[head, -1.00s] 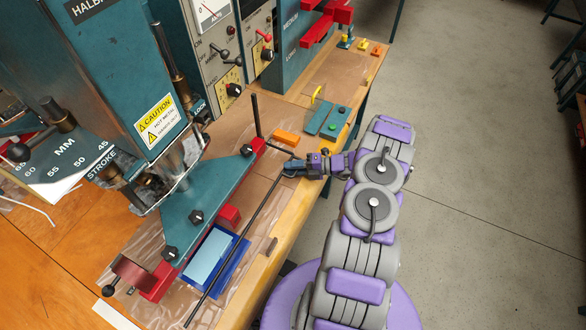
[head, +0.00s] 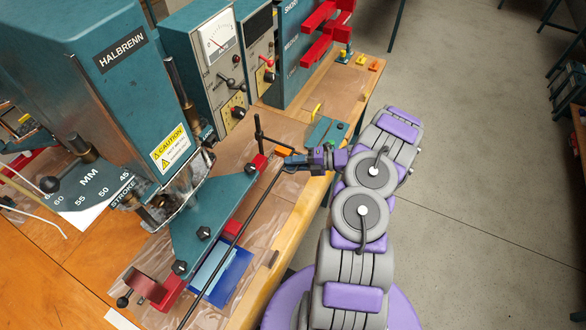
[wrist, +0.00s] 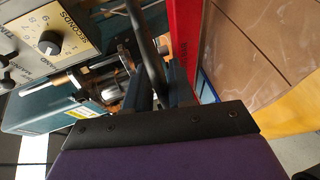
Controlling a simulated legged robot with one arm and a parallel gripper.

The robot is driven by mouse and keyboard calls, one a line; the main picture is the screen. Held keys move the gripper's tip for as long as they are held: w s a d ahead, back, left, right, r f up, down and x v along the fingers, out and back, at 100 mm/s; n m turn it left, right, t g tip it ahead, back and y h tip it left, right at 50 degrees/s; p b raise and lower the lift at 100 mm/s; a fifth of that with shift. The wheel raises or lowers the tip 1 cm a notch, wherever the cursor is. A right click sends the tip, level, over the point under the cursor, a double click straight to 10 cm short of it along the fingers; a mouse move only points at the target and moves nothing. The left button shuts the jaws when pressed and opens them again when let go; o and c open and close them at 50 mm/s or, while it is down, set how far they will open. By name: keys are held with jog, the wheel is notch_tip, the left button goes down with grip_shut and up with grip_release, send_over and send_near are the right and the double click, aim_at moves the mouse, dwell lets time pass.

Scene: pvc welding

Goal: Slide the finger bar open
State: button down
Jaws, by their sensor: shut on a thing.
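The finger bar is a long thin black rod (head: 236,239) running along the front of the teal welding machine, above the table. Its far end meets a short cross arm and an upright post (head: 257,122). My gripper (head: 286,162) is shut on the rod near its far end. In the wrist view the black rod (wrist: 148,55) runs down between my gripper's two fingers (wrist: 159,92); the exact contact is partly hidden by the wrist plate.
The machine's teal plate (head: 215,225) with red ends and black knobs lies just left of the rod. A blue tray (head: 237,275) sits under the rod. A control box (head: 213,65) stands behind. The wooden table edge (head: 290,240) is close on the right, with open floor beyond.

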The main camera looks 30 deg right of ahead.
notch_tip(320, 180, up, 6)
jog(key=p, duration=0.3)
jog(key=shift+f, duration=0.1)
jog(key=c, duration=1.2)
grip_release()
jog(key=shift+s+d, duration=0.15)
jog(key=v, duration=1.7)
jog(key=shift+d+f+p, duration=0.15)
jog(key=shift+d+p, duration=0.15)
jog(key=shift+p, duration=0.05)
